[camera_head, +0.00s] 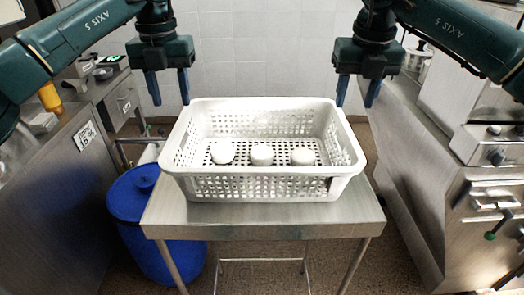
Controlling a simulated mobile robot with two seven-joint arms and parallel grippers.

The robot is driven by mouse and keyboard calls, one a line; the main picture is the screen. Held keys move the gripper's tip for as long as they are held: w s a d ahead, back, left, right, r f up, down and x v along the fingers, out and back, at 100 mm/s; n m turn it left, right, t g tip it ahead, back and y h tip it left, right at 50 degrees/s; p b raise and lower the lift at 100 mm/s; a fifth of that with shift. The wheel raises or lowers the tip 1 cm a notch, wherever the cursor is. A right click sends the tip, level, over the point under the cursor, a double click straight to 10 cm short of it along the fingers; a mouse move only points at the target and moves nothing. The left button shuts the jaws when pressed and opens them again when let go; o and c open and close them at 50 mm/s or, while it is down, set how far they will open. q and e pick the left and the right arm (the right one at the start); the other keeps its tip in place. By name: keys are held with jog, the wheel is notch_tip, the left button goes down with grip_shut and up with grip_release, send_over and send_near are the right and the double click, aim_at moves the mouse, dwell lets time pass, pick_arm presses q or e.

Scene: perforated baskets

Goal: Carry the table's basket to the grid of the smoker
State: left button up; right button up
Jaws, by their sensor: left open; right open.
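A white perforated basket (262,188) stands upright on a small steel table (262,224). Three round white pieces (262,155) lie in a row on its floor. My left gripper (169,88) is open and empty, fingers pointing down, above and behind the basket's left end. My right gripper (357,91) is open and empty, fingers down, above and behind the basket's right end. Neither gripper appears to touch the basket. I cannot pick out the smoker or its grid for certain.
A blue barrel (155,225) stands on the floor against the table's left side. Steel equipment (490,195) with knobs fills the right side. A steel counter (60,190) stands at the left. A tiled wall closes the back. Floor shows between the table and the right-hand equipment.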

aim_at(178, 127)
pick_arm(q)
notch_tip(178, 127, down, 9)
pick_arm(e)
jog(key=f, duration=0.3)
jog(key=w+f, duration=0.1)
jog(key=f, duration=0.5)
jog(key=shift+w, duration=0.2)
pick_arm(q)
grip_shut()
pick_arm(e)
grip_shut()
pick_arm(q)
jog(key=shift+r, duration=0.1)
pick_arm(e)
jog(key=shift+r, duration=0.1)
